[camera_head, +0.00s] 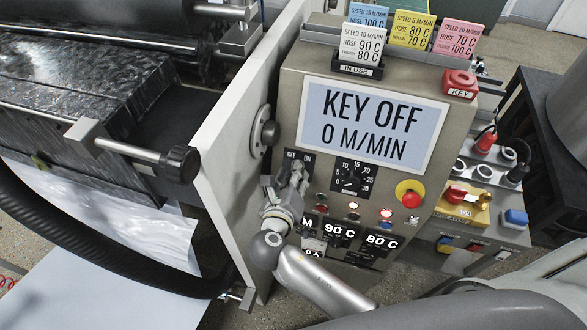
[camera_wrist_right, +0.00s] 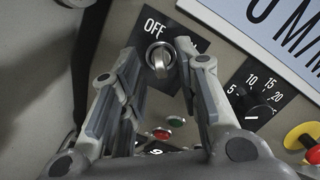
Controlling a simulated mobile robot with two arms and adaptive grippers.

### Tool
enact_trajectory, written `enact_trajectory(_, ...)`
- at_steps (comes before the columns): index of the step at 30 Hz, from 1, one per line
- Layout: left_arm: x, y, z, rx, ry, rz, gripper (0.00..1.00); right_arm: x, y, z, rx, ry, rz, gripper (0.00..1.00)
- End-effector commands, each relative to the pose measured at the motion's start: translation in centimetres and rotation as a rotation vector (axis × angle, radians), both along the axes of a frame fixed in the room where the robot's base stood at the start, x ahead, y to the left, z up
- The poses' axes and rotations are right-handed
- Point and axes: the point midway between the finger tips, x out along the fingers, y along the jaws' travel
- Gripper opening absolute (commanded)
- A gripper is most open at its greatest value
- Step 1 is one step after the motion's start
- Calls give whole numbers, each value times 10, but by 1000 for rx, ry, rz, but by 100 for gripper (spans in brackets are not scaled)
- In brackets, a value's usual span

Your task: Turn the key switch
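The key switch (camera_wrist_right: 160,57) is a round silver knob on a black OFF/ON label plate. In the right wrist view its grip bar stands roughly upright. In the head view the label plate (camera_head: 309,155) shows, but my gripper mostly covers the knob. My right gripper (camera_head: 296,172) is in front of the switch. In the right wrist view its fingers (camera_wrist_right: 160,50) are apart, one on each side of the knob, with visible gaps; whether the tips reach around it I cannot tell. The screen (camera_head: 372,125) reads KEY OFF, 0 M/MIN. My left gripper is not in view.
A speed dial (camera_head: 350,181) sits just right of the switch. A red emergency button (camera_head: 409,193) and lit indicators are farther right. A pale panel edge (camera_head: 235,130) with a round knob stands close on the left. A red KEY holder (camera_head: 459,82) is at the top right.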

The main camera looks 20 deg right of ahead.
Motion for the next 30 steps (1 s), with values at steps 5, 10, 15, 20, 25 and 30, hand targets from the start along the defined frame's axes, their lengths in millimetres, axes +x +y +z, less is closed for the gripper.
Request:
enact_trajectory(5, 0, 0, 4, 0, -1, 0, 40, 15, -8, -5, 0, 1, 1, 30)
enact_trajectory(10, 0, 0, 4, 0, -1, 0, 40, 18, -9, -7, 1, 1, 1, 30)
enact_trajectory(15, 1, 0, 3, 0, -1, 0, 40, 18, -9, -7, 2, 0, 1, 30)
enact_trajectory(20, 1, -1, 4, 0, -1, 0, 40, 17, -9, -7, 2, 0, 1, 10)
enact_trajectory(25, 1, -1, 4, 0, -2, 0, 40, 17, -9, -7, 2, 0, 1, 0)
enact_trajectory(30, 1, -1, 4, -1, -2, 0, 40, 17, -9, -7, 6, -2, 0, 0)
